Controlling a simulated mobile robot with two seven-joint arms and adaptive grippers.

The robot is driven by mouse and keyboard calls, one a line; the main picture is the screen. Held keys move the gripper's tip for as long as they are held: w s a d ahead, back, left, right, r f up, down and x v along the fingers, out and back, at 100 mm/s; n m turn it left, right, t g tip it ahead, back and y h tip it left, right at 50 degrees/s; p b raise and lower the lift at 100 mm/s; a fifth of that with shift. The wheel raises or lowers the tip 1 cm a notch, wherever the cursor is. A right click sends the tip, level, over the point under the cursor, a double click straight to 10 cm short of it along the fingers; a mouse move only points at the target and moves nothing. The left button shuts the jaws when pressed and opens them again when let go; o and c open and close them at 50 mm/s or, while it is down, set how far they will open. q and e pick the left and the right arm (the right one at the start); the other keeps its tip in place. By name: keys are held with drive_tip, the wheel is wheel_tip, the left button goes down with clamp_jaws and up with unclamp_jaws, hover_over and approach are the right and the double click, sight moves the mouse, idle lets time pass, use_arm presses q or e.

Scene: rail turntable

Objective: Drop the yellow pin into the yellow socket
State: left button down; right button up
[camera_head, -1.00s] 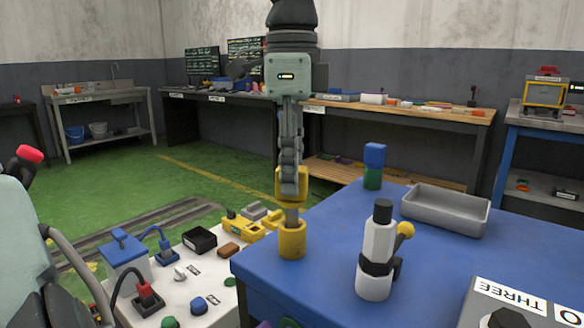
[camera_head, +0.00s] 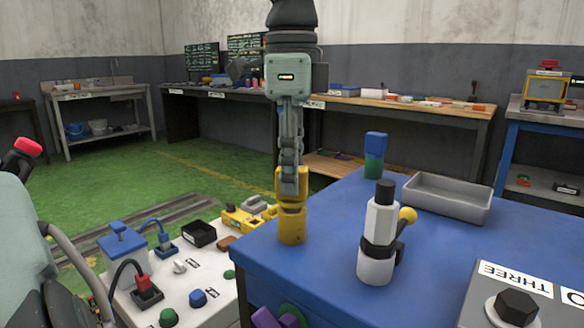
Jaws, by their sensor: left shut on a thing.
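The yellow pin (camera_head: 292,206) stands upright, its yellow head between the fingers of my left gripper (camera_head: 290,190). My left gripper points straight down and is shut on the pin's head. The yellow socket (camera_head: 292,228) is a yellow cylinder near the left edge of the blue tabletop. The pin is directly above the socket, its head down close to the rim. No grey shaft shows clearly between them, so the lower pin is hidden. I cannot tell whether the pin is fully seated. My right gripper is not in view.
A white-and-black post with a yellow ball knob (camera_head: 379,232) stands to the right. Behind it are a blue-and-green peg (camera_head: 375,155) and a grey tray (camera_head: 449,197). A white panel (camera_head: 205,265) with plugs and buttons lies lower left. Bare blue tabletop (camera_head: 440,250) lies right of the post.

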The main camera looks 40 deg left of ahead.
use_arm(q)
drive_tip(key=shift+f+b, duration=0.35)
drive_tip(key=shift+f, duration=0.15)
drive_tip(key=c, duration=1.2)
unclamp_jaws()
wheel_tip(320, 180, up, 12)
drive_tip(key=shift+r, duration=0.1)
